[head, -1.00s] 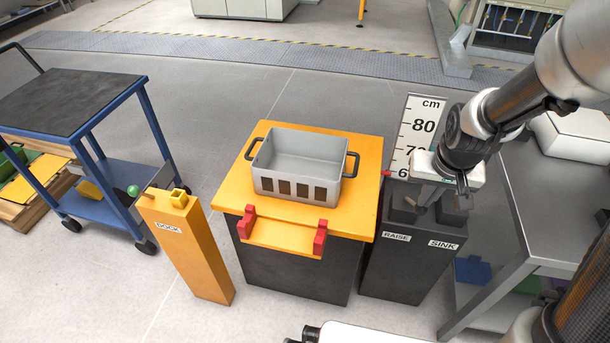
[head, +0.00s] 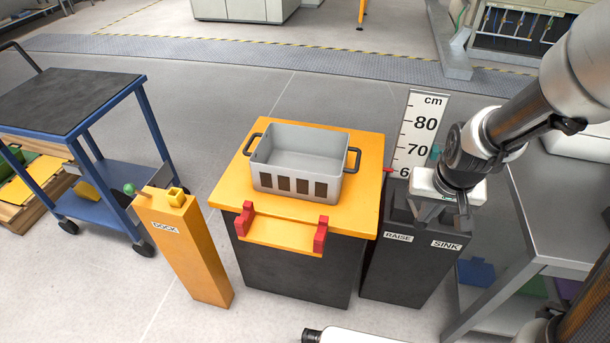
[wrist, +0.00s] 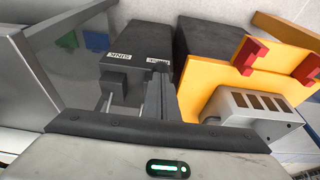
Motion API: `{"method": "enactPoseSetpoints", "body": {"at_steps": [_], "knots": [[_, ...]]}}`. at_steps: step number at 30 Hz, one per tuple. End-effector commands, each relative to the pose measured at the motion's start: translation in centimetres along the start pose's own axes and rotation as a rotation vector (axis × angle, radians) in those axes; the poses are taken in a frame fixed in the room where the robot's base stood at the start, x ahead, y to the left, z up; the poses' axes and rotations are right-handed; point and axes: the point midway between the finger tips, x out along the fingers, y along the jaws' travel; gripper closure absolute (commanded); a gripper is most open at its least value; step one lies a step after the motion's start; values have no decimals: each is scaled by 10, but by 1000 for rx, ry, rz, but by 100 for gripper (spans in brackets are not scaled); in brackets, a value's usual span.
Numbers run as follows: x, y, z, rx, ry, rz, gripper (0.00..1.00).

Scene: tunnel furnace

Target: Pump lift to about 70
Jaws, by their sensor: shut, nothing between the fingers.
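The lift has a yellow top (head: 355,200) on a dark base (head: 290,265). A grey crate (head: 300,185) with two dark handles stands on it. Beside it is a cm scale (head: 420,120); a red pointer (head: 388,170) sits close to the 60 mark, below 70. The dark pedal box (head: 400,270) carries the labels RAISE (head: 398,237) and SINK (head: 446,246). My gripper (head: 430,216) is shut and empty, pointing down over the box. In the wrist view its fingers (wrist: 157,92) cover the RAISE side, right of the SINK pedal (wrist: 116,82). Contact with the RAISE pedal is hidden.
An orange DOCK post (head: 185,250) with a green-knobbed lever (head: 129,188) stands left of the lift. A blue cart (head: 75,100) is farther left. A grey metal table (head: 560,200) stands close to the right of the pedal box. Open floor lies behind the lift.

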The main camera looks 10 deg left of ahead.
Motion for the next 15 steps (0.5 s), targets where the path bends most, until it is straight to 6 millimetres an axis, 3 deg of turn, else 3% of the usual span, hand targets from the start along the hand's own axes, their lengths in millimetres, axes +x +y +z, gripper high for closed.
{"method": "enactPoseSetpoints", "body": {"at_steps": [15], "knots": [[17, 0, 17, 1, -2, 0, 100]]}}
